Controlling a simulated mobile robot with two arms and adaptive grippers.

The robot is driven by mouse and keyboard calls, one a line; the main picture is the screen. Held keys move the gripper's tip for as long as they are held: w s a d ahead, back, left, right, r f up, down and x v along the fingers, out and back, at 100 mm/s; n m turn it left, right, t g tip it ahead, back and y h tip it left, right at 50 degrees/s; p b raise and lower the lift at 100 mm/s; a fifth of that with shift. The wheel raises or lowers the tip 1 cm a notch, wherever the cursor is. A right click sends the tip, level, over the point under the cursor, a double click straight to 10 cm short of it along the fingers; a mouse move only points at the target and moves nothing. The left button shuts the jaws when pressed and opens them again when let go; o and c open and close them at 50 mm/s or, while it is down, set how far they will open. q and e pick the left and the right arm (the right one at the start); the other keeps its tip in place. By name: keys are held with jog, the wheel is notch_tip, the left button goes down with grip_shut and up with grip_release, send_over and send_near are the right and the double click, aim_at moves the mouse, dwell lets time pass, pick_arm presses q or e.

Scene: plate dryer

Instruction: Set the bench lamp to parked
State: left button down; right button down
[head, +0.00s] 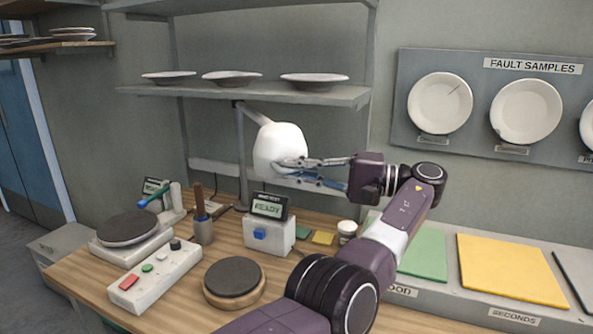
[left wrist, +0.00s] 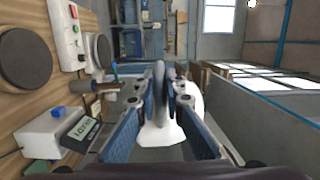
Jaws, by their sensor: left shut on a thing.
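The bench lamp has a white rounded head (head: 279,146) on a grey arm and upright post (head: 240,150) at the back of the bench. The head hangs below the wall shelf. My left gripper (head: 300,170) reaches it from the right, with its blue fingers at the head's lower right side. In the left wrist view the lamp head (left wrist: 160,132) shows between and behind the fingers (left wrist: 160,100), and the gripper is shut on part of it. The exact contact is partly hidden. My right gripper is not in view.
A box with a READY display (head: 269,235), a round dark pad (head: 234,279), a button box (head: 156,272) and a turntable (head: 128,229) stand on the bench. A shelf (head: 245,93) with plates is above the lamp. Green (head: 424,250) and yellow (head: 507,267) mats lie at right.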

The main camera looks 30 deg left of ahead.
pick_arm(q)
jog(key=c, duration=2)
grip_release()
jog(key=shift+a, duration=0.1)
